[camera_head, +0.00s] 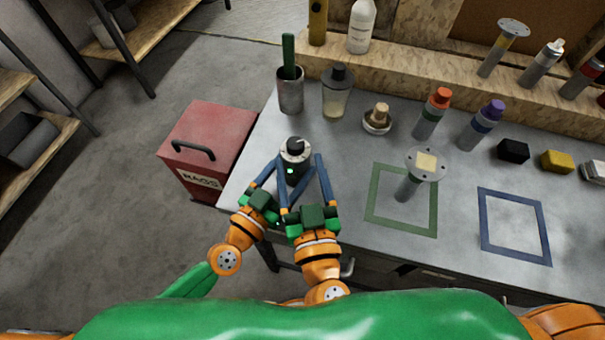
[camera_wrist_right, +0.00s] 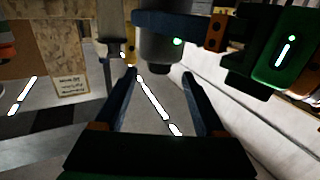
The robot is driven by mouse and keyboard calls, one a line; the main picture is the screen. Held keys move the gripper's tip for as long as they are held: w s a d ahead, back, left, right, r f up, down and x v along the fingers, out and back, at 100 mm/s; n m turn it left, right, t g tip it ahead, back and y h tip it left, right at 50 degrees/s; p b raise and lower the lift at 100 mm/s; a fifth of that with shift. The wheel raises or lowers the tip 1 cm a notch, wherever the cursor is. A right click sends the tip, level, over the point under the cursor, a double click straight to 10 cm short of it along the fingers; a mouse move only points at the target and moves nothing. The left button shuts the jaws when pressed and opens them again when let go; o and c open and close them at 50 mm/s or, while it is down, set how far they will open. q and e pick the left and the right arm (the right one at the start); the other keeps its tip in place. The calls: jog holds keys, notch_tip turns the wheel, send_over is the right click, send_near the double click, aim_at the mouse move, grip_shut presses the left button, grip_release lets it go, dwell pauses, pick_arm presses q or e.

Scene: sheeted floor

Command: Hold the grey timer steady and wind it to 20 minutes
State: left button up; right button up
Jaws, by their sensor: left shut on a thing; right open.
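The grey timer (camera_head: 293,157) stands near the left end of the table, with a black knob on top, a pale dial ring and a small green light. Its lower body (camera_wrist_right: 158,48) also shows in the right wrist view. My left gripper (camera_head: 284,171) is shut on the timer's body; one of its fingers crosses the timer in the wrist view. My right gripper (camera_head: 301,176) is open in front of the timer; its two fingers (camera_wrist_right: 160,82) are spread with nothing between them. The dial's reading is too small to tell.
A grey cup with a green tool (camera_head: 290,92) and a clear jar (camera_head: 336,97) stand behind the timer. A flanged grey post (camera_head: 410,185) stands in the green outline to the right. A red rags bin (camera_head: 207,140) is beside the table. The blue outline (camera_head: 515,228) is empty.

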aim_at(290, 140)
jog(key=s, duration=0.3)
jog(key=shift+s+d, duration=0.1)
jog(key=shift+d, duration=0.1)
jog(key=d+f+n+g+y, duration=0.1)
jog(key=d+f+n+y, duration=0.1)
jog(key=y, duration=0.1)
jog(key=shift+w+f+n+g, duration=0.4)
jog(key=w+a+r+y, duration=0.1)
jog(key=w, duration=0.2)
jog(key=w+a+n+y, duration=0.1)
jog(key=w+a, duration=0.1)
jog(key=w, duration=0.2)
jog(key=w+a+r+y, duration=0.1)
jog(key=w, duration=0.2)
jog(key=shift+w+a+r+n, duration=0.25)
jog(key=shift+a+r+n, duration=0.05)
jog(key=shift+a+r, duration=0.05)
grip_shut()
